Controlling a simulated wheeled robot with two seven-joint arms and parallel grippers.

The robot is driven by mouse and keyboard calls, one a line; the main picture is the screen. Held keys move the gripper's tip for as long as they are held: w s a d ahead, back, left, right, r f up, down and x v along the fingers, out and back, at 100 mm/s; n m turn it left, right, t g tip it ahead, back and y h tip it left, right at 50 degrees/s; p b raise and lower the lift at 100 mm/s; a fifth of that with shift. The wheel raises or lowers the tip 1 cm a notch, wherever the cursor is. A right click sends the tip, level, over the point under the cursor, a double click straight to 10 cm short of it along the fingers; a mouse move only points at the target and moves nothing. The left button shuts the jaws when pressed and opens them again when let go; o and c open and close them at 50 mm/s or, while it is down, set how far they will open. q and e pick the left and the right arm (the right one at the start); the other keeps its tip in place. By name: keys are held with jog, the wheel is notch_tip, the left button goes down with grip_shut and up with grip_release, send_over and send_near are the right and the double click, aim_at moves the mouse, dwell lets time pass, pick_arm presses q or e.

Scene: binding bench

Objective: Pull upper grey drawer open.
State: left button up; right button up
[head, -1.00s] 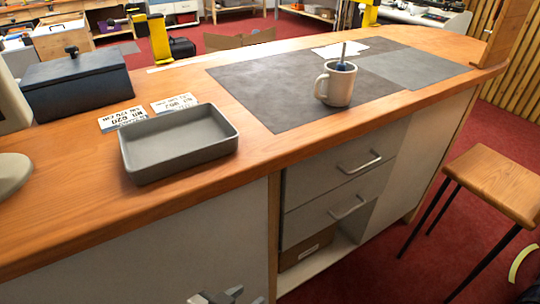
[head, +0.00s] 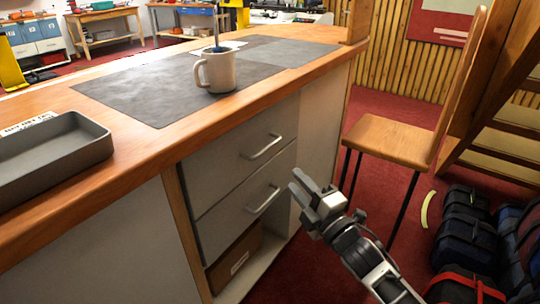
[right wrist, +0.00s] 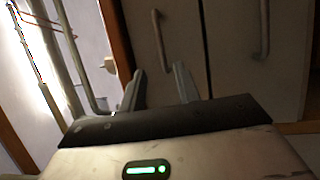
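The upper grey drawer (head: 240,146) is shut in the bench front, with a silver bar handle (head: 265,147). The lower drawer (head: 240,206) below it is shut too, with a similar handle (head: 264,200). My right gripper (head: 293,179) is in front of the drawers, to the right of the handles, and apart from them. In the right wrist view its two fingers (right wrist: 160,82) are spread and nothing shows between them. That view is turned sideways; two bar handles show beyond the fingers, the nearer-to-centre one (right wrist: 158,40) seeming to be the upper. My left gripper is out of view.
A mug (head: 215,72) stands on the dark mat (head: 130,92) on the bench top. A grey tray (head: 50,155) is at the left. A wooden chair (head: 390,138) stands right of the bench, with dark cases (head: 465,225) beyond it. Red floor is clear before the drawers.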

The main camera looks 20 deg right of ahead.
jog(key=x, duration=1.2)
jog(key=shift+b, duration=0.4)
jog(key=shift+f, duration=0.1)
grip_shut()
